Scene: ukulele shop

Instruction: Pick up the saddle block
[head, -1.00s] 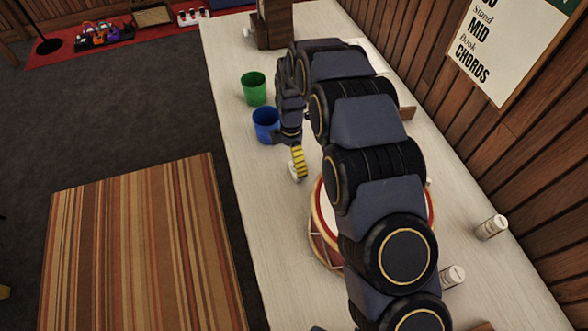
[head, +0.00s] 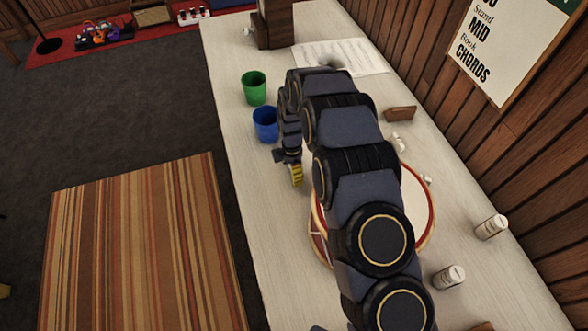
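My gripper (head: 295,172) points down at the left side of the white counter (head: 245,200), just below the blue cup (head: 266,124). It is small and partly hidden by my own wrist. A yellow ribbed piece shows at its end; I cannot tell whether this is a finger or something held, or how wide the fingers stand. I cannot surely make out the saddle block. A small whitish piece (head: 397,142) and a brown block (head: 400,113) lie to the right of my arm.
A green cup (head: 254,88) stands behind the blue cup. A round red-rimmed drum (head: 422,205) is partly hidden under my arm. White bottles (head: 490,227) stand at right, sheet music (head: 350,57) lies at back. The counter's left strip is clear.

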